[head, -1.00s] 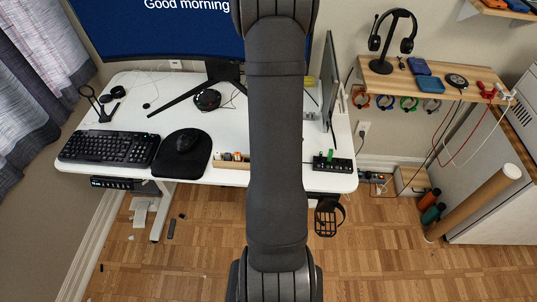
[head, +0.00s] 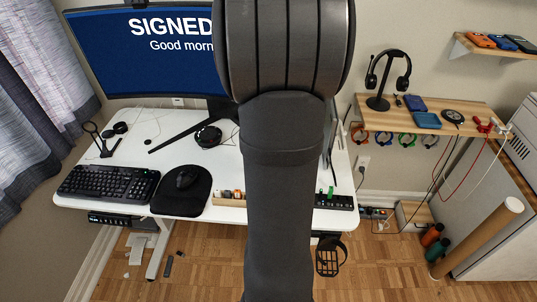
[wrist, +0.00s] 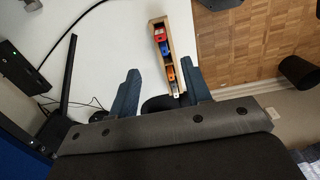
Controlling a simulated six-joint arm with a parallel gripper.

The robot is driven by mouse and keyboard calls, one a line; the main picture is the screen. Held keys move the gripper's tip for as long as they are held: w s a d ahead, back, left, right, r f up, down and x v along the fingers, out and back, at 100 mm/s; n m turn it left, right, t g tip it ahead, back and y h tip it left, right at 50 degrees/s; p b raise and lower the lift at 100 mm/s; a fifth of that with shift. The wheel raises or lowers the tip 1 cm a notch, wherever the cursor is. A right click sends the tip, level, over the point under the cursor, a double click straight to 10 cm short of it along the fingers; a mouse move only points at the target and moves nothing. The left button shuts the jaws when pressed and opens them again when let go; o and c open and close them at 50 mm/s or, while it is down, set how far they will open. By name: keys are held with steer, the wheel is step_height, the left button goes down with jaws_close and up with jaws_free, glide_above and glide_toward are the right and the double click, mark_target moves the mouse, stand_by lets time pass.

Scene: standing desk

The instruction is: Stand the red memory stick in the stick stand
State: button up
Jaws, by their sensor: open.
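A narrow wooden tray (wrist: 153,40) with compartments lies on the white desk in the wrist view. Small pieces sit in it: a red piece (wrist: 160,32) near its far end, a blue one (wrist: 165,46), and red-orange ones (wrist: 171,75) nearer me. I cannot tell which is the red memory stick. My gripper (wrist: 160,68) is open, its two blue-grey fingers apart and empty on either side of the tray's near end in the picture. In the head view the tray (head: 229,202) is partly behind my arm. A black block with upright green pieces (head: 335,201), possibly the stick stand, sits at the desk's front right.
A keyboard (head: 108,183) and a mouse pad (head: 182,203) lie left of the tray. The monitor (head: 150,55) stands behind. A wooden shelf (head: 465,116) with a headphone stand is at the right. The desk (head: 125,155) has bare room between keyboard and monitor.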

step_height(320, 180, up, 3)
steer(key=shift+f, duration=0.15)
steer(key=shift+f, duration=0.3)
steer(key=c, duration=0.5)
steer(key=shift+n, duration=0.8)
step_height(320, 180, down, 6)
steer(key=shift+r, duration=0.1)
jaws_close()
steer(key=shift+f, duration=3.05)
